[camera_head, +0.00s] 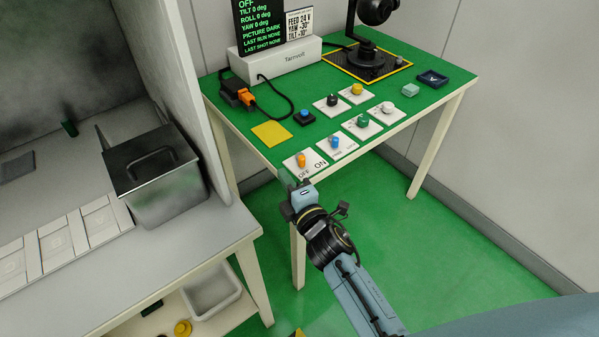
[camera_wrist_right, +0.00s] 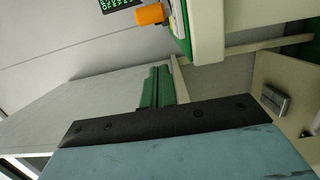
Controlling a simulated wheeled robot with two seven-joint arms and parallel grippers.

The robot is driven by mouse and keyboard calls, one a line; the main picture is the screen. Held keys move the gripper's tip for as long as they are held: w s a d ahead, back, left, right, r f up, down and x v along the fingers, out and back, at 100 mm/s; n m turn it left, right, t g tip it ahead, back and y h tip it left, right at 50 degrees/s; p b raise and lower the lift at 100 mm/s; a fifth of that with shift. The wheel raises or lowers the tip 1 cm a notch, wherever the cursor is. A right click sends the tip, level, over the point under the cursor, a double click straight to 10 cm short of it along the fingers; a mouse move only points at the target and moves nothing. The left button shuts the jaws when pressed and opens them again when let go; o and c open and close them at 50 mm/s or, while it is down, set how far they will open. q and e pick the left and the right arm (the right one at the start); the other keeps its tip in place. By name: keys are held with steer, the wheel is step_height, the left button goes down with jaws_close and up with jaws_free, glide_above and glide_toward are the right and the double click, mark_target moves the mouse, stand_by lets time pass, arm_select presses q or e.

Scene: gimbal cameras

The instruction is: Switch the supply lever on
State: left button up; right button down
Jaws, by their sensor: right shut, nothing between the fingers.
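The supply lever, with an orange knob (camera_head: 301,159), stands on a white plate (camera_head: 306,168) marked OFF and ON at the near left corner of the green table. The knob is on the OFF side, and the display (camera_head: 263,27) has OFF at its top. My right gripper (camera_head: 287,180) is just off the table's near edge, close to the lever but apart from it. Its green fingers are together and empty. The wrist view shows the orange knob (camera_wrist_right: 150,15) above and beyond the fingers (camera_wrist_right: 157,88). My left gripper is not in view.
Several plates with coloured knobs, such as the blue one (camera_head: 335,141), run to the right of the lever. A yellow pad (camera_head: 271,133) lies behind it. A black camera (camera_head: 372,50) stands at the back. A metal bin (camera_head: 155,172) stands on the left bench.

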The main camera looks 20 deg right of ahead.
mark_target(300, 172)
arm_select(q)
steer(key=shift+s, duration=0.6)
arm_select(e)
steer(key=shift+w+d, duration=0.25)
steer(key=shift+d, duration=0.4)
steer(key=shift+w+d, duration=0.2)
steer(key=shift+d, duration=0.4)
steer(key=shift+w+d, duration=0.25)
steer(key=shift+d, duration=0.4)
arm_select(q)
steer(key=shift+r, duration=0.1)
